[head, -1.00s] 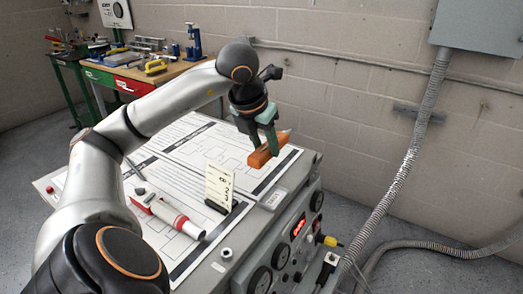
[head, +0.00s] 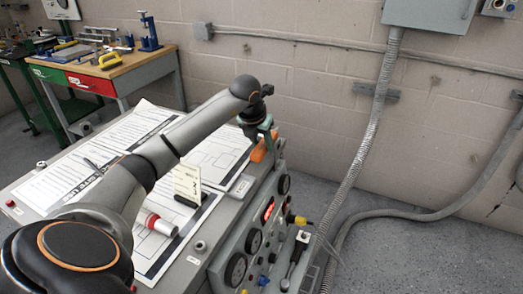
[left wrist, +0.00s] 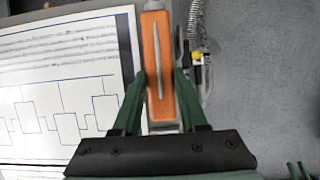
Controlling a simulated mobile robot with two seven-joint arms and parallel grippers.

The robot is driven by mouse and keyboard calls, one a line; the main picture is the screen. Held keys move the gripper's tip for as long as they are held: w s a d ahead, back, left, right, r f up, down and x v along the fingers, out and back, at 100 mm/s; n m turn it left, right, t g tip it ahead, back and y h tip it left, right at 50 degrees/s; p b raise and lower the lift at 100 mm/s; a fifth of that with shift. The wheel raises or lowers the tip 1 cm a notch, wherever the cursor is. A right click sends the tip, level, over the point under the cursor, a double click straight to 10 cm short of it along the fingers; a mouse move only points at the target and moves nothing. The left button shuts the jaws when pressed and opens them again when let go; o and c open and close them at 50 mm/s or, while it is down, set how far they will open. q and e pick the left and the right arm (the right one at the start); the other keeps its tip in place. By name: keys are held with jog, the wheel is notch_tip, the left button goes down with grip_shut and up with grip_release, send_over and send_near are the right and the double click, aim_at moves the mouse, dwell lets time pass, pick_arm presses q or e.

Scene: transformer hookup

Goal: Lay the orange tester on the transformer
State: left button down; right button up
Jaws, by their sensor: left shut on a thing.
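The orange tester (head: 260,152) is in my left gripper (head: 264,138), near the far right edge of the grey console (head: 192,262). In the left wrist view the tester (left wrist: 158,55) lies lengthwise between the green fingers of the left gripper (left wrist: 160,76), which are shut on its sides. Beneath it are the console edge and the grey floor; it looks held above them. I cannot tell for sure which thing is the transformer; the console has dials and a red display on its front.
Diagram sheets (head: 222,150) cover much of the console top. A small upright card (head: 187,183) and a red-and-white cylinder (head: 161,224) stand or lie there. A yellow plug (head: 297,219) sticks out in front. A workbench (head: 120,75) stands at the back left.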

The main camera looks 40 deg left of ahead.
pick_arm(q)
jog(key=shift+f, duration=1.4)
jog(key=shift+f, duration=0.15)
jog(key=shift+c, duration=2.2)
grip_release()
jog(key=v, duration=1.2)
